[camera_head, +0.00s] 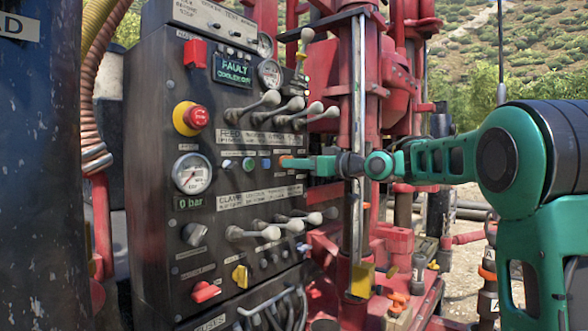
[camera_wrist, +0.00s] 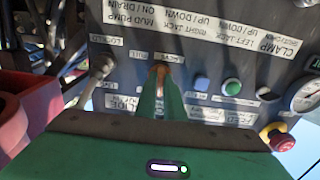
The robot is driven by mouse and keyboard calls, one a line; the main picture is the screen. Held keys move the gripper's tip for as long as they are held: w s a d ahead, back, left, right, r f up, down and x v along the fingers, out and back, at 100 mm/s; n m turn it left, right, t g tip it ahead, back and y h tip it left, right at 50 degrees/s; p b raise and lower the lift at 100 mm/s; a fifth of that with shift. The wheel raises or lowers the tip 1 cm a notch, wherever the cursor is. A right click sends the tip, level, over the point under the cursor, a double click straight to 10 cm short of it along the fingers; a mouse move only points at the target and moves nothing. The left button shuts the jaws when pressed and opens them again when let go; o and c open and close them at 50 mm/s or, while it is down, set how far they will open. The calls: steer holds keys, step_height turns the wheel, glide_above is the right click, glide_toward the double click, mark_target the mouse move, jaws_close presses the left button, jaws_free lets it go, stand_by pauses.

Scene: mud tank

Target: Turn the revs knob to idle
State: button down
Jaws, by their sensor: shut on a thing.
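The revs knob (camera_wrist: 159,69) is a small orange-brown knob on the dark control panel (camera_head: 160,235). In the wrist view it shows at the tips of my green gripper fingers, and its lower part is hidden by them. Small white labels sit around it; the wrist picture is upside down and they are hard to read. In the head view my gripper (camera_head: 287,162) reaches in from the right, level with a row of small buttons. It is shut on the knob, and only a bit of orange shows at the fingertips. The exact angle of the knob cannot be told.
Grey levers (camera_head: 262,102) stick out above my gripper and more levers (camera_head: 262,233) below it. A red emergency stop (camera_head: 196,117) and a pressure gauge (camera_head: 191,173) lie to the left. A vertical metal rod (camera_head: 357,100) and red rig parts stand close to my wrist.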

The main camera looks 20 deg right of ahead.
steer(key=shift+w+d+f, duration=0.1)
steer(key=shift+d+f, duration=0.05)
steer(key=shift+f, duration=0.2)
steer(key=c, duration=1.9)
jaws_free()
steer(key=shift+w, duration=0.1)
steer(key=shift+o, duration=0.2)
steer(key=v, duration=1)
steer(key=shift+s+d, duration=0.2)
steer(key=shift+s, duration=0.15)
steer(key=shift+r, duration=0.1)
